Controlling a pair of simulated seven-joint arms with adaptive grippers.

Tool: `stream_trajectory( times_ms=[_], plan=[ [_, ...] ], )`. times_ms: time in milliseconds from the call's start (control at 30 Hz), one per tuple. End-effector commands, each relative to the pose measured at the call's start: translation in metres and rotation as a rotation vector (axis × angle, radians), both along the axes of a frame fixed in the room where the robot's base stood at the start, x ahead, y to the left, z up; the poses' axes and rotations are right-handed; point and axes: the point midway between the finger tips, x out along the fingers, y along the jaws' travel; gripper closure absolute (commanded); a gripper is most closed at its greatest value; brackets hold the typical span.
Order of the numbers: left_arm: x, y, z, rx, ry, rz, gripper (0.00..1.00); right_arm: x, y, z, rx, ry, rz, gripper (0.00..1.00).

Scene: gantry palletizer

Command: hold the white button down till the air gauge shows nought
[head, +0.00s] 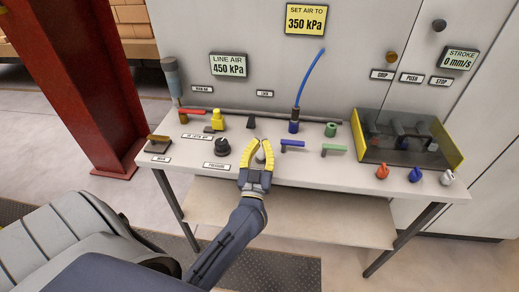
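The air gauge (229,65) on the cabinet front is marked LINE AIR and reads 450 kPa. My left gripper (259,149) has yellow fingers and sits over the front edge of the bench. Its fingers are apart, with a small pale grey rounded piece (261,157) showing between them. I cannot tell whether the fingers touch this piece, or whether it is the white button. A small white knob-like piece (447,178) stands at the bench's front right, far from the gripper. My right gripper is out of view.
The bench (330,172) carries a black knob (222,147), a yellow fitting (217,119), blue (292,144) and green (333,149) levers, and a yellow-sided tray (448,146). A sign (306,19) reads SET AIR TO 350 kPa. A red post (85,90) stands left.

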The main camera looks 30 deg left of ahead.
Motion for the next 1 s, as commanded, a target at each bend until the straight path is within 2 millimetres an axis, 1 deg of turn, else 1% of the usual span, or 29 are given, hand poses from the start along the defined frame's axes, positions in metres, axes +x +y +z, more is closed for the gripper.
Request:
stream_trajectory(
  times_ms=[33, 233, 433, 800, 867, 1000],
  plan=[
    [0.0, 0.0, -0.005, 0.002, 0.002, 0.0, 1.0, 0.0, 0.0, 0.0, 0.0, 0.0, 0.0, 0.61],
    [0.0, 0.0, -0.02, 0.001, 0.0, 0.0, 1.0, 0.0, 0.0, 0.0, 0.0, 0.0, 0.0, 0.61],
    [0.0, 0.0, -0.026, 0.0, -0.002, -0.001, 1.0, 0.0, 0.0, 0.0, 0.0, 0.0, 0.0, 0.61],
    [0.0, 0.0, -0.027, 0.0, -0.002, -0.001, 1.0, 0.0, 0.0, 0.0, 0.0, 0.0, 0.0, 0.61],
    [0.0, 0.0, -0.031, 0.0, -0.001, 0.0, 1.0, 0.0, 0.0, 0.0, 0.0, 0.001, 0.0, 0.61],
    [0.0, 0.0, -0.044, 0.001, 0.0, 0.0, 1.0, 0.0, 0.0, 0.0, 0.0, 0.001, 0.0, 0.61]
  ],
)
